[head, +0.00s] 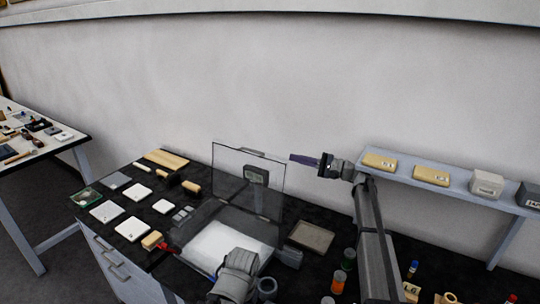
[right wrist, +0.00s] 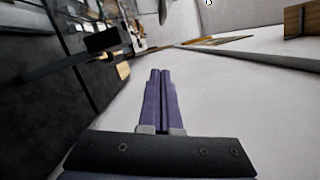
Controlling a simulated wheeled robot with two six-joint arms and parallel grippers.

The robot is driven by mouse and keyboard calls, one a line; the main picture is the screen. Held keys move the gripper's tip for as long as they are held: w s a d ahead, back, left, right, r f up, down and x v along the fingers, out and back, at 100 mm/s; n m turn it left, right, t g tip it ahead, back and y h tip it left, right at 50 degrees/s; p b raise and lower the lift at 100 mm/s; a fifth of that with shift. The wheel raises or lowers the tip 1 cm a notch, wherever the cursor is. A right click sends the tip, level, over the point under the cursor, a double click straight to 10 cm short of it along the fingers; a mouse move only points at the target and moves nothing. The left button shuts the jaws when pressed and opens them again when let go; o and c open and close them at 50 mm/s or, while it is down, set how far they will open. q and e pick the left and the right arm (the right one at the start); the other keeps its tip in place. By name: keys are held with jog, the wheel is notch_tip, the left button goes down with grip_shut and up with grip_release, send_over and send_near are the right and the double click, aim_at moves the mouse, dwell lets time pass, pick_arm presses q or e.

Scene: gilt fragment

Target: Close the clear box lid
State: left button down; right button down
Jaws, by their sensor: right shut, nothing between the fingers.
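The clear box (head: 222,246) sits on the dark bench, with a white surface inside it. Its clear lid (head: 235,180) stands open, nearly upright along the back of the box. My right gripper (head: 292,158) is shut and empty, with its purple fingers just right of the lid's upper right edge; I cannot tell whether they touch. The shut fingers also show in the right wrist view (right wrist: 160,72). A grey part of my arm covers the front of the box in the head view. My left gripper's fingers do not show.
White tiles (head: 107,211) and wooden pieces lie left of the box. A grey tray (head: 311,237) lies to its right, with small jars (head: 338,283) nearby. A shelf (head: 450,182) carrying yellow and grey boxes runs along the wall at right.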

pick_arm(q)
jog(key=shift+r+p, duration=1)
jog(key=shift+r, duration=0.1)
pick_arm(e)
jog(key=a+r, duration=0.2)
jog(key=a, duration=0.9)
jog(key=shift+w+a, duration=0.15)
jog(key=shift+w, duration=0.1)
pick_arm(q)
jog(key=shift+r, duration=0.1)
pick_arm(e)
jog(key=shift+r, duration=0.15)
